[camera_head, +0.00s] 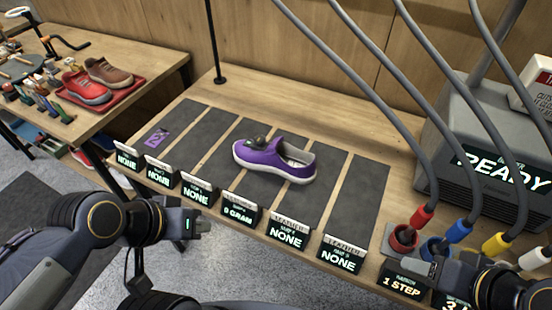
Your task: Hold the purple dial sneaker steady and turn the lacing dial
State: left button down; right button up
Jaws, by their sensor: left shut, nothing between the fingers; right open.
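The purple sneaker (270,153) with a white sole lies upright across the dark mats near the middle of the table, its length running left to right. A dark round part that looks like the lacing dial (256,142) sits on its upper. My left gripper (200,225) is shut and empty in front of the table's near edge, to the lower left of the sneaker and apart from it. My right gripper (424,267) is at the lower right, by the coloured cups, away from the sneaker; it is open, though its fingers show small.
Several label stands (238,209) line the table's near edge. Red (403,239) and blue cups, hanging cables and a grey machine reading READY (490,150) crowd the right. A purple card (159,137) lies at left. Mats around the sneaker are clear.

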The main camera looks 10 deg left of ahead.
aim_at(260, 140)
jog(key=j+z, duration=0.15)
jog(key=j, duration=0.4)
jog(key=j+z, duration=0.15)
jog(key=j, duration=0.35)
jog(key=k+j+z, duration=0.15)
jog(key=j, duration=0.35)
